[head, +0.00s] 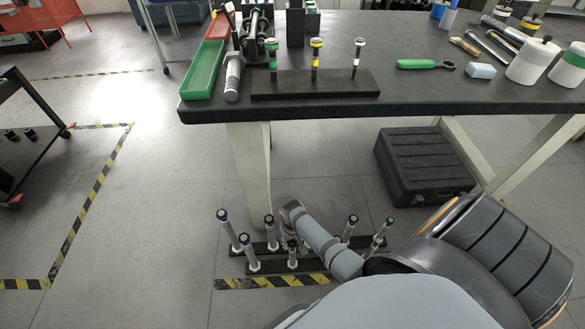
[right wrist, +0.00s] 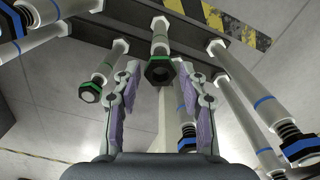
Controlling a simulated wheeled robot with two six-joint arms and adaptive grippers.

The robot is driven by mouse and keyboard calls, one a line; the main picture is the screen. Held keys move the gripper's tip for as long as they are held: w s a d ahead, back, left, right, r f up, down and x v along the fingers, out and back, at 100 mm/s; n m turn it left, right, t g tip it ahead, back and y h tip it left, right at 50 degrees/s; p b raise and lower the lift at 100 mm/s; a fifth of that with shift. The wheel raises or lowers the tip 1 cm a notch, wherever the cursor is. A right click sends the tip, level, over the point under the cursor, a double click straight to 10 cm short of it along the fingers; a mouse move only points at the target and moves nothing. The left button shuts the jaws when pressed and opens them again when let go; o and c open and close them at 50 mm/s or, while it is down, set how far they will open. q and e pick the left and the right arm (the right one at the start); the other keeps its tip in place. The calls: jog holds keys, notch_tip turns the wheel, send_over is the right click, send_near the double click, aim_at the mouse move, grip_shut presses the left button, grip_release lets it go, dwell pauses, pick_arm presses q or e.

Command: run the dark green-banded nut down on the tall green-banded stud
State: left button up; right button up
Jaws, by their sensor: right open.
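In the right wrist view, a dark hex nut with a green band (right wrist: 160,70) sits at the near end of a stud with a green band (right wrist: 159,42), its dark bore facing me. My right gripper (right wrist: 163,75) is open, with one finger on each side of the nut and a visible gap to both. Another green-banded stud end (right wrist: 90,92) is just left of the left finger. In the head view my right arm reaches down to the floor-level frame (head: 270,265), and its fingers are hard to make out there. My left gripper is out of view.
Blue-banded studs (right wrist: 268,106) stand close on the right in the wrist view. Above the frame, the table (head: 450,100) carries a stud board (head: 315,88), a green tray (head: 204,70) and a green-handled tool (head: 417,64). A black case (head: 425,165) lies on the floor behind.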

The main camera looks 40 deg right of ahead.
jog(key=n, duration=0.6)
jog(key=shift+n, duration=0.3)
jog(key=shift+r+p, duration=0.2)
jog(key=shift+p, duration=0.25)
jog(key=shift+f, duration=0.15)
